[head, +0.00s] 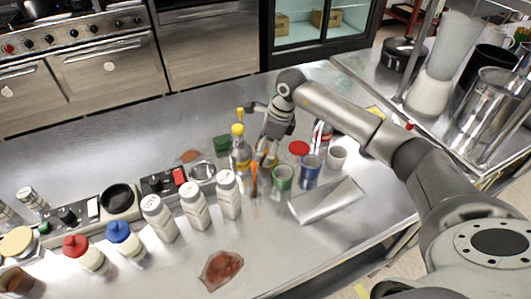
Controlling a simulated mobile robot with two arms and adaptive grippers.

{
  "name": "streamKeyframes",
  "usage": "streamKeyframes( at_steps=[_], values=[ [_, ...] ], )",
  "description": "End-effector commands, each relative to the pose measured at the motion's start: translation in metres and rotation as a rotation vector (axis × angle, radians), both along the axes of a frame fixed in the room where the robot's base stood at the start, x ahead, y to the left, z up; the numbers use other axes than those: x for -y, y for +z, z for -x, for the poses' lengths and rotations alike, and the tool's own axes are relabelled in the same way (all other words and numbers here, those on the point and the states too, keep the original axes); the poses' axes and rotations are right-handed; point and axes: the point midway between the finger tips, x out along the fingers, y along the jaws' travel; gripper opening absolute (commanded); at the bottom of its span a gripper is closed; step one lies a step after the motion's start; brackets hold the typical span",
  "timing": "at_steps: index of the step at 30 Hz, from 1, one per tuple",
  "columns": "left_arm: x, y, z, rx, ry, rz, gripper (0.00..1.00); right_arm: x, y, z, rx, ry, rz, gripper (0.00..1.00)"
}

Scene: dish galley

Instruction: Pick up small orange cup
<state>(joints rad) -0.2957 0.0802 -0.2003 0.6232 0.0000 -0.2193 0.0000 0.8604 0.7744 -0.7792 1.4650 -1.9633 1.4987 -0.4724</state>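My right gripper (267,153) points down over the metal counter, beside a clear bottle with a yellow cap (238,152). A small patch of yellow-orange shows at its fingertips. It may be part of the small orange cup, but the fingers cover most of it and I cannot tell whether they hold it. A green cup (282,178), a blue cup (311,168) and a pale grey cup (337,157) stand in a row just right of the gripper. A thin upright orange item (253,180) stands in front of it. My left gripper is not in view.
White shaker bottles (194,204) stand left of the gripper. A silver sheet-like item (326,200) lies in front of the cups. A red lid (299,148) and a red-labelled bottle (322,134) are behind them. A reddish-brown flat item (221,269) lies near the front edge. The counter's back left is clear.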

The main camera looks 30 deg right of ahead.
Motion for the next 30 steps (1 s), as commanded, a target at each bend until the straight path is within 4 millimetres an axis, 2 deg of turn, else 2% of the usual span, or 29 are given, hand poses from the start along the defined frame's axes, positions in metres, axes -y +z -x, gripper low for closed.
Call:
streamKeyframes(
  at_steps=[1,10,22,28,30],
  values=[
    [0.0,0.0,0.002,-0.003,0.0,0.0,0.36,0.0,0.0,0.0,0.0,0.0,0.0,0.61],
    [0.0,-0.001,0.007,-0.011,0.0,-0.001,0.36,0.0,0.0,0.0,0.0,0.0,0.0,0.23],
    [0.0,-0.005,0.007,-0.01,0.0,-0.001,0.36,0.001,0.007,-0.001,0.003,-0.001,0.001,0.22],
    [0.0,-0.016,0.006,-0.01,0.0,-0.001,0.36,0.0,0.028,-0.001,0.006,0.0,0.001,0.22],
    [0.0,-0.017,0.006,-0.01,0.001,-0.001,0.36,0.0,0.037,0.005,0.003,0.001,0.001,0.22]
  ],
)
